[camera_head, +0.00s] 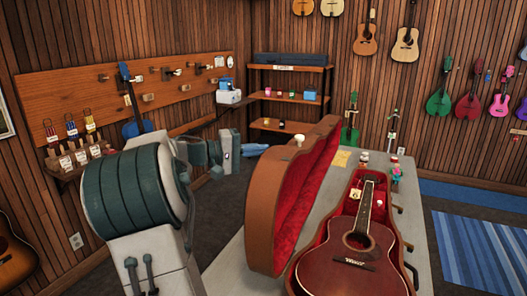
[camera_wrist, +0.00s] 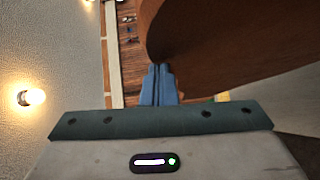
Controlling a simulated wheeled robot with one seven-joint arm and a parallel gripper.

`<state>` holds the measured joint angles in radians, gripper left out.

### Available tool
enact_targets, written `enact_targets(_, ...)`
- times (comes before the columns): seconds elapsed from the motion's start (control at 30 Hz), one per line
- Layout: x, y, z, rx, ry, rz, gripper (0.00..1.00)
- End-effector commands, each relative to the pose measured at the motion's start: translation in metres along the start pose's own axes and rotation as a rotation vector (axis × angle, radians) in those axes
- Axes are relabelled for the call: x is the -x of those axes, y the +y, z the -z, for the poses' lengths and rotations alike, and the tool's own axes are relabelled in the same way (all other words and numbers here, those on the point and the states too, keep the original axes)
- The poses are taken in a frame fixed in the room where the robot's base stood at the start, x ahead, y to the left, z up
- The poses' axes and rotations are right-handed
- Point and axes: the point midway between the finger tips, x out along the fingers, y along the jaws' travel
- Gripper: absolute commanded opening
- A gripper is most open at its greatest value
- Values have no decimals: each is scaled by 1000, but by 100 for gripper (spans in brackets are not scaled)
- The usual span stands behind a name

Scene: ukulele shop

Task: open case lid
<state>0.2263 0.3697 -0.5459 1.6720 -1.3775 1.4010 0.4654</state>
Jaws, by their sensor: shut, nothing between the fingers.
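The brown guitar case (camera_head: 408,268) sits on a grey table with a dark red guitar (camera_head: 355,262) lying in its red lining. Its lid (camera_head: 262,190) stands raised, close to upright, on the left side of the case, with the red inside facing the guitar. My gripper (camera_head: 262,151) is on the outer, left side of the lid near its far part. In the wrist view my gripper's blue fingers (camera_wrist: 160,67) are together and empty, with their tips at the lower edge of the brown lid (camera_wrist: 235,45). I cannot tell whether they touch it.
Small items, including a teal and pink one (camera_head: 396,172), stand on the table (camera_head: 225,268) behind the case. A shelf (camera_head: 290,97) stands at the back wall. A blue rug (camera_head: 480,250) lies on the floor to the right.

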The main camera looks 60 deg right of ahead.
Motion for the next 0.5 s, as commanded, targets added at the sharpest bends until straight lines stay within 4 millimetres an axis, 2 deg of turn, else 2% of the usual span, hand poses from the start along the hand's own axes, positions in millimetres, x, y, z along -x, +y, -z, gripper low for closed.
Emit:
enact_targets(0.07,11,1,9,0,2,-1,0)
enact_targets(0.3,68,-3,7,-2,2,0,0)
enact_targets(0.5,97,-1,6,-1,0,0,0)
